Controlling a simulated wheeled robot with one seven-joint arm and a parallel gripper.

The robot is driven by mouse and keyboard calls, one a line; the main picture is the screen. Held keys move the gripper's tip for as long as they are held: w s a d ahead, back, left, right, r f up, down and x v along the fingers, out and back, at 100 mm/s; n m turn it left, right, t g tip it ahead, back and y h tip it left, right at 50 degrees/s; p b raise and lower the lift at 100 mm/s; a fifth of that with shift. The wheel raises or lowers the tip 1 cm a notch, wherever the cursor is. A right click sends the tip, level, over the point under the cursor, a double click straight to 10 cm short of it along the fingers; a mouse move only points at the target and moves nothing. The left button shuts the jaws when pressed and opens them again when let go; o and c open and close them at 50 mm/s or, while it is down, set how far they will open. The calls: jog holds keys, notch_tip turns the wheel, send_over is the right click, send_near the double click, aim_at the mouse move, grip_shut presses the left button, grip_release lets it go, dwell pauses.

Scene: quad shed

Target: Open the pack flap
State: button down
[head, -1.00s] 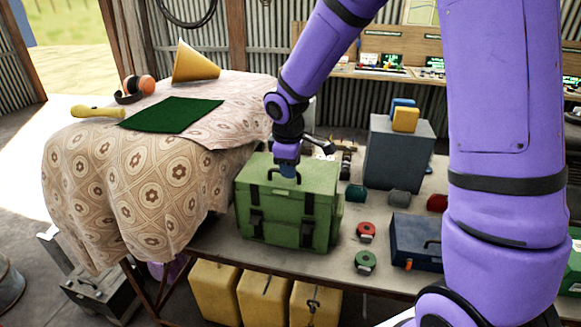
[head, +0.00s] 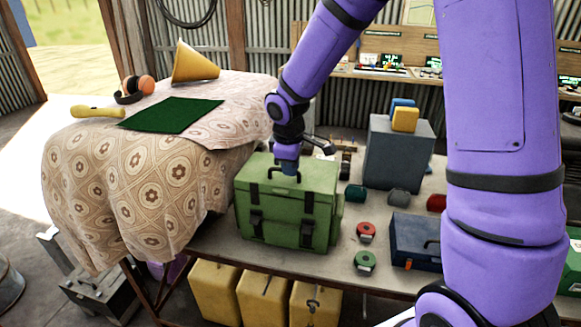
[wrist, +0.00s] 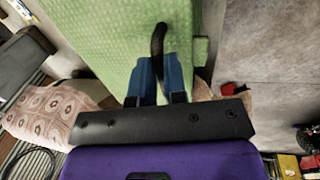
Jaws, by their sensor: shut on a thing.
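The green pack (head: 279,225) stands upright on the workbench, with two dark straps and buckles on its front. Its top flap (head: 312,173) lies down over the top and looks closed. A black carry handle (head: 271,173) rises from the top. My gripper (head: 289,170) points down at the handle. In the wrist view, the blue fingers of my gripper (wrist: 161,78) are shut on the black handle (wrist: 157,40), with the green pack surface (wrist: 110,35) around it. The part of the handle between the fingers is partly hidden.
A cloth-covered table (head: 130,190) with a green mat (head: 172,114) adjoins on the left. A blue toolbox (head: 415,243), tape measures (head: 365,261) and a grey box (head: 398,158) stand to the right. Yellow cans (head: 263,297) sit below the bench.

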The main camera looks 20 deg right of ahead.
jog(key=shift+w+d+r+g+y, duration=0.4)
jog(key=shift+w+r+g, duration=0.1)
jog(key=shift+r, duration=0.2)
jog(key=w+d+r+g+y, duration=0.4)
jog(key=w+d+r+g, duration=0.1)
jog(key=w+r+g, duration=0.15)
jog(key=w+d+f+y, duration=0.1)
jog(key=w+d+f, duration=0.2)
jog(key=w+d, duration=0.5)
jog(key=shift+w+f+g, duration=0.4)
jog(key=shift+w+g, duration=0.05)
jog(key=shift+w, duration=1.25)
jog(key=shift+d, duration=0.1)
jog(key=c, duration=1.2)
grip_release()
jog(key=shift+o, duration=0.2)
jog(key=v, duration=0.8)
jog(key=shift+r, duration=0.6)
